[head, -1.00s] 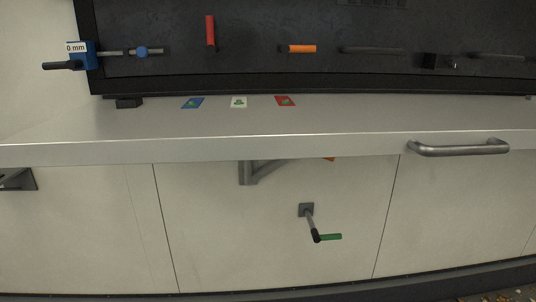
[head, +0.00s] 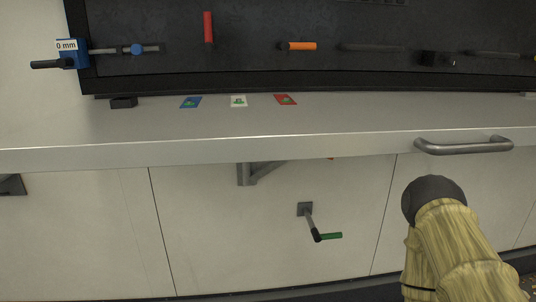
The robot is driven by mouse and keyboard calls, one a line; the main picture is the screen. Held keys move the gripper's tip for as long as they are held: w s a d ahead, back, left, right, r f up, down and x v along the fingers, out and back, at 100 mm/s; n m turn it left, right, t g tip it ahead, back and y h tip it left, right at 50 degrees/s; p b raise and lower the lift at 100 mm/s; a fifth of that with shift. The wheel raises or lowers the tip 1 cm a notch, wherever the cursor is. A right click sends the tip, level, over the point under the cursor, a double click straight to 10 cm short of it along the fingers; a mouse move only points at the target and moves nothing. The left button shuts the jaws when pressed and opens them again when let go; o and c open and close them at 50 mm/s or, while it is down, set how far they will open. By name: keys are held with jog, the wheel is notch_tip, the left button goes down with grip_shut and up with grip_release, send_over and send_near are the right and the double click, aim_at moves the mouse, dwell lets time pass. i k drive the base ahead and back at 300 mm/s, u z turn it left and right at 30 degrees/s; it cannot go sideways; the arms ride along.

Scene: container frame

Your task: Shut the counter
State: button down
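The counter (head: 200,132) is a grey flap that stands out level across the head view, below a dark panel. A metal bar handle (head: 465,147) is fixed to its front edge at the right. A grey bracket (head: 250,173) shows under the counter. A crank with a green grip (head: 325,236) sticks out of the pale wall below. My arm, in a yellowish cover with a dark round joint, shows at the lower right, below the handle. My gripper is not in view.
Blue, white (head: 239,101) and red cards lie on the counter. A small black block (head: 124,102) sits at its back left. The dark panel (head: 250,70) carries a red handle (head: 208,27) and an orange handle (head: 298,46). A blue clamp (head: 70,54) marked 0 mm is at its left.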

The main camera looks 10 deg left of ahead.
aim_at(127, 132)
jog(key=z, duration=1.25)
jog(key=k, duration=0.5)
jog(key=z, duration=0.75)
jog(key=i, duration=0.8)
jog(key=u, duration=0.8)
